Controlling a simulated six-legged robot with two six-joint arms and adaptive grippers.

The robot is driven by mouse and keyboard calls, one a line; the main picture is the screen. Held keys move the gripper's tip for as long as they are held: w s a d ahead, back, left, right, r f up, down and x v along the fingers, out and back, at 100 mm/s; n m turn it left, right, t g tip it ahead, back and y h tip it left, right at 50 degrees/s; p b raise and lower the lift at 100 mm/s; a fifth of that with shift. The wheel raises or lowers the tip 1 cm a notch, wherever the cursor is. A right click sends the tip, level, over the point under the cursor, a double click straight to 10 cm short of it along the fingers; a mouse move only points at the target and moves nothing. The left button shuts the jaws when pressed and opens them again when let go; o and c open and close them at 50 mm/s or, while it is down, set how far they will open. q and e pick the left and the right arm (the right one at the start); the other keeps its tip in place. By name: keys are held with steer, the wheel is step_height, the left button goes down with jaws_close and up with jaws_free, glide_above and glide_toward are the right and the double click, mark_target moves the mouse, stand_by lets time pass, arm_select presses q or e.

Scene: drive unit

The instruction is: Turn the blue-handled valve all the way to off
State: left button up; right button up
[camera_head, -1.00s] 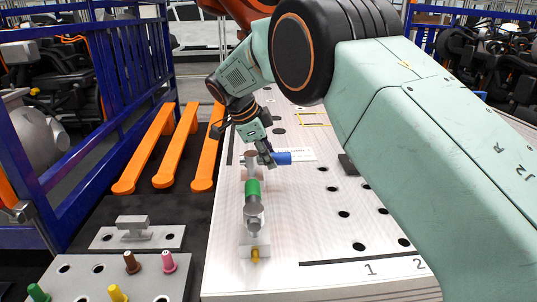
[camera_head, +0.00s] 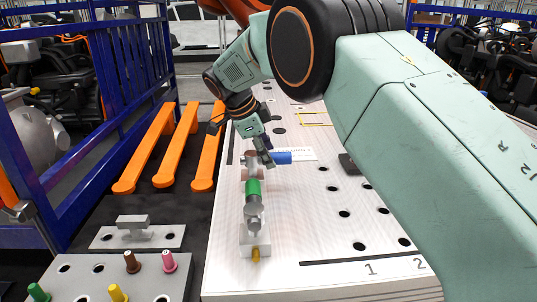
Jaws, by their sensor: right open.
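The blue valve handle (camera_head: 292,157) points right from the top of a grey pipe assembly (camera_head: 253,212) on the white perforated table. A green handle or sleeve (camera_head: 253,190) sits lower on the same assembly. My right gripper (camera_head: 265,158) is open, with its fingertips at the left end of the blue handle, where it meets the pipe. I cannot tell whether the fingers touch it. The gripper hides part of the valve's body. My left gripper is not in view.
Three orange bars (camera_head: 162,150) lie left of the table. A grey board with coloured pegs (camera_head: 132,262) is at the lower left, and a blue fence (camera_head: 130,55) stands behind. My right arm covers much of the right side.

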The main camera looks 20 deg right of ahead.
steer(key=v, duration=1.1)
steer(key=shift+f, duration=0.1)
stand_by(1.1)
